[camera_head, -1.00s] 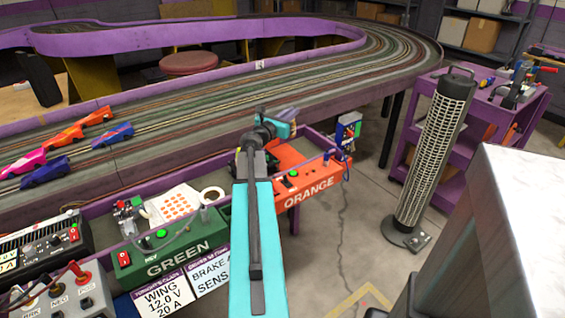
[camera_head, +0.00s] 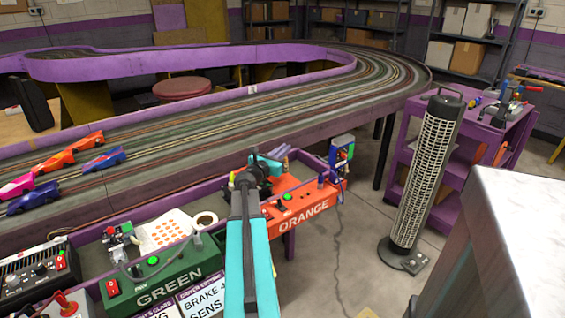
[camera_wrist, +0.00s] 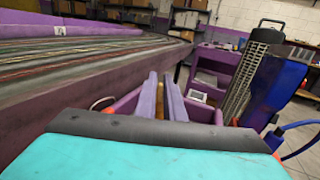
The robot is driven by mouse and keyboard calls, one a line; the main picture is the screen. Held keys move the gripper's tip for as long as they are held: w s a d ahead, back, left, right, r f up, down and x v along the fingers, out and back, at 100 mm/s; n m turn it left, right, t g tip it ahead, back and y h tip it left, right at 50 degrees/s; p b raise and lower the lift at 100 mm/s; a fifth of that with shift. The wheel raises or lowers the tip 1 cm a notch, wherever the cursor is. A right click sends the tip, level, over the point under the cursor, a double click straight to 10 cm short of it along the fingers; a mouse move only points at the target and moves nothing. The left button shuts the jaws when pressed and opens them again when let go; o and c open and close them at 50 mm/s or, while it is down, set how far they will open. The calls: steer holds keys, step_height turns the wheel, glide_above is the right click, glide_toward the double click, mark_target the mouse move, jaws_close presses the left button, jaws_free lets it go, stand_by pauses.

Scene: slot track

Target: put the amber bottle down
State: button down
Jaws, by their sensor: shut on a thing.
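The amber bottle is mostly hidden. A narrow amber-brown strip (camera_wrist: 160,100) shows between my fingers in the wrist view, and it appears to be the bottle. My gripper (camera_wrist: 161,92) is shut on it, with a purple-grey finger on each side. In the head view my gripper (camera_head: 281,152) is at the end of my turquoise arm, over the back of the orange station (camera_head: 303,201), near the track's outer wall. I cannot make out the bottle in the head view, nor tell whether it touches a surface.
The green station (camera_head: 165,278) with a tape roll (camera_head: 204,220) is left of my arm. A small blue device (camera_head: 342,150) stands right of my gripper. The slot track (camera_head: 230,120) runs behind. A tower fan (camera_head: 425,170) and purple cart (camera_head: 460,165) stand right, with open floor between.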

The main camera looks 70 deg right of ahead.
steer(key=shift+f, duration=0.15)
steer(key=shift+f+b, duration=0.3)
steer(key=shift+f, duration=1.6)
steer(key=c, duration=1.8)
jaws_free()
steer(key=shift+c, duration=0.2)
steer(key=shift+w+a, duration=0.35)
steer(key=shift+a, duration=1.65)
steer(key=shift+w+a, duration=0.4)
steer(key=shift+a, duration=1.55)
steer(key=shift+w+a, duration=0.35)
steer(key=shift+a, duration=1.65)
steer(key=shift+r, duration=0.15)
